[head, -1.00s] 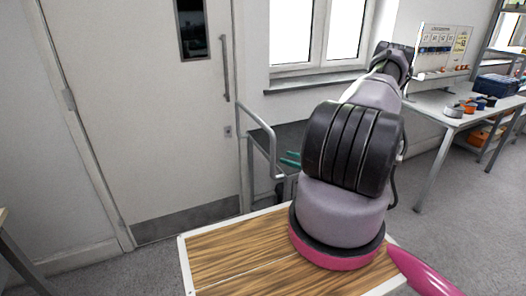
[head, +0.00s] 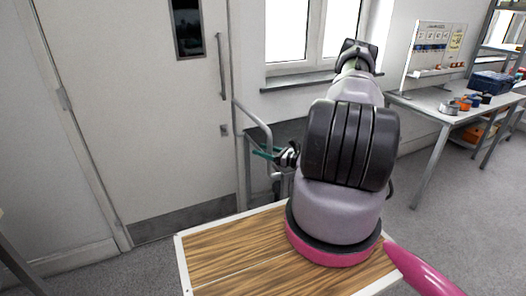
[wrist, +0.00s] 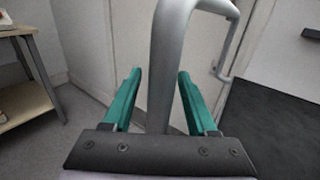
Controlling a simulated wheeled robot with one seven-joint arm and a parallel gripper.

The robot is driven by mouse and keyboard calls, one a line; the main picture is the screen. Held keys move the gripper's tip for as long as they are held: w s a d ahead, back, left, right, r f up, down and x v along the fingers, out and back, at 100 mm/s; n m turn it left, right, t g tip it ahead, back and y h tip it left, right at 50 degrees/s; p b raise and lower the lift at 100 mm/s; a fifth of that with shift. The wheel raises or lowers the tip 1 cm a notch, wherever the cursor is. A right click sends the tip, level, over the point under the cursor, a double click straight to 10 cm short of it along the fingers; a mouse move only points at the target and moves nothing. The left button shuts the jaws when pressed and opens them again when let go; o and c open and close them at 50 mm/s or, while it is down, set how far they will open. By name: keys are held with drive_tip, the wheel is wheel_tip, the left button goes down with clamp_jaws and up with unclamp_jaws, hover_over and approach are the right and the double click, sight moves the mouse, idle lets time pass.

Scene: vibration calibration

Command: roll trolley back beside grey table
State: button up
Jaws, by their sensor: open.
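The trolley's grey tubular handle (head: 268,139) rises in front of the door in the head view, with the dark trolley top (head: 289,130) to its right, partly hidden by my arm. My gripper (head: 264,153) has green fingers and is at the handle. In the wrist view, my gripper (wrist: 158,85) is open, with one finger on each side of the upright tube of the handle (wrist: 165,70). A gap shows between the tube and each finger. The grey table (head: 432,104) stands at the right in the head view.
A closed door (head: 140,110) with a bar handle is behind the trolley. A shelf unit (wrist: 22,75) stands at the left in the wrist view. Tape rolls (head: 458,104) and a blue box (head: 490,84) are on the grey table. The floor (head: 445,240) before the table is clear.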

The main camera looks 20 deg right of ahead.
clamp_jaws()
idle(1.4)
